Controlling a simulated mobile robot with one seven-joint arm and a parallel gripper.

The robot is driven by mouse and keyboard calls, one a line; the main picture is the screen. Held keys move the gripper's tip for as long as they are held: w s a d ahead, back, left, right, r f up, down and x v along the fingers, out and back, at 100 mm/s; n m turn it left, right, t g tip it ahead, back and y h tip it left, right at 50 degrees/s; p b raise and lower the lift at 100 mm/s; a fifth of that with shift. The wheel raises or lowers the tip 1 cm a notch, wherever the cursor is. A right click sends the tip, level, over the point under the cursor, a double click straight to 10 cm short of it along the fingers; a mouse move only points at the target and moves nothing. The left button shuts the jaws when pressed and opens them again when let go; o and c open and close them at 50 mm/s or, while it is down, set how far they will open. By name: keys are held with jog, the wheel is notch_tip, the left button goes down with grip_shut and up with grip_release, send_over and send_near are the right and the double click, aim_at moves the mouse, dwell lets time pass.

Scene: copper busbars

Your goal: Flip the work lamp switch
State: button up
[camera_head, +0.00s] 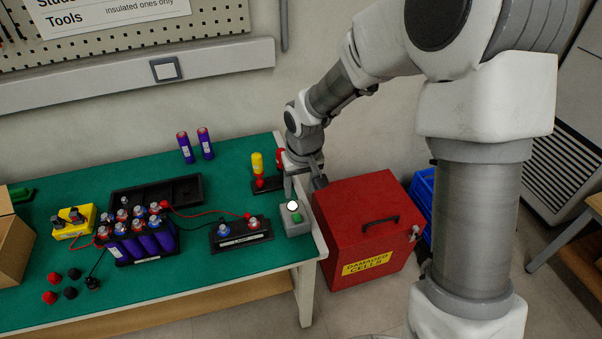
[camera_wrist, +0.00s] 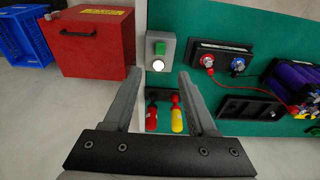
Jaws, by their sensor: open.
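A wall switch (camera_head: 165,69), a pale rocker in a dark square frame, sits on the grey wall trunking above the table. A small grey box with a green button and a round white lamp (camera_head: 296,219) stands at the table's right end; it also shows in the wrist view (camera_wrist: 160,52). I cannot tell from a label which is the work lamp switch. My gripper (camera_head: 304,187) is open and empty above the table's right edge, near the grey box.
A red "damaged cells" box (camera_head: 354,242) stands right of the green table (camera_head: 210,280). Red and yellow screwdriver-like tools (camera_head: 257,163) stand in a holder behind the gripper. A black terminal block (camera_head: 240,236), a battery pack (camera_head: 138,243) and loose caps lie to the left.

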jog(key=shift+s+d+r, duration=0.1)
jog(key=shift+s+r, duration=0.1)
jog(key=shift+r, duration=0.85)
jog(key=shift+s+r, duration=0.15)
jog(key=shift+r, duration=0.9)
jog(key=s+d+r+m+t+h, duration=0.1)
jog(key=s+d+r, duration=0.3)
jog(key=r, duration=0.2)
jog(key=s+d+r+m+t, duration=0.1)
jog(key=s+d+r, duration=0.4)
jog(key=r, duration=0.2)
jog(key=s+d+r, duration=0.2)
jog(key=s, duration=0.4)
jog(key=s+d+r+m+t, duration=0.1)
jog(key=s+d+r, duration=0.1)
jog(key=s, duration=0.4)
jog(key=shift+t, duration=0.3)
